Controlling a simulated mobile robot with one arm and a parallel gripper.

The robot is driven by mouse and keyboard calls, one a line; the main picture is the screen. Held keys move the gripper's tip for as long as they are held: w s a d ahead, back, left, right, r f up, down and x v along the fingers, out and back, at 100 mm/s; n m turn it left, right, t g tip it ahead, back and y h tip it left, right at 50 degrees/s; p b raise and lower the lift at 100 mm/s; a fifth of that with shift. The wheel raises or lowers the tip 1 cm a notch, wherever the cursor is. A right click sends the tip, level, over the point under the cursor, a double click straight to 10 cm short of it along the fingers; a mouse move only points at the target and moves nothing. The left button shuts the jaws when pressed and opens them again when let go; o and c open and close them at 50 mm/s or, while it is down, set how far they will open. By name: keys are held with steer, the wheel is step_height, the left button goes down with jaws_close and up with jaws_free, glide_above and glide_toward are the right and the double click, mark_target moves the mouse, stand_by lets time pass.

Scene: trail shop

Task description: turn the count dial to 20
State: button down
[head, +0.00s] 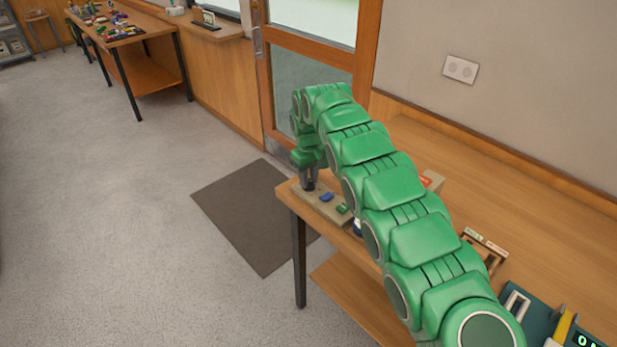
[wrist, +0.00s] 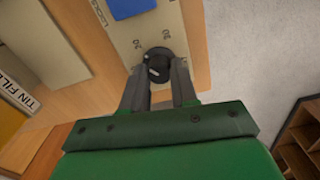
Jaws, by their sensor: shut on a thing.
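The count dial (wrist: 158,62) is a black round knob with a white pointer mark, set on a beige panel (wrist: 120,30). Printed numbers that look like 20 and 30 stand beside it, at odd angles in the wrist view. My gripper (wrist: 160,80) is shut on the dial, one finger on each side. The mark points toward the lower left in the wrist view, away from the numbers I can make out. In the head view my gripper (head: 309,184) reaches down at the panel (head: 318,206) on the bench corner; the dial is mostly hidden there.
A blue button (head: 326,197) and a green one (head: 343,209) sit on the same panel. The wooden bench (head: 540,190) carries a wooden holder (head: 484,248) and other items at right. A dark mat (head: 245,215) lies on the open floor by the door.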

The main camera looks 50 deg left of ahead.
steer(key=shift+m, duration=0.6)
steer(key=c, duration=0.9)
jaws_free()
steer(key=shift+o, duration=0.2)
steer(key=shift+r, duration=3.85)
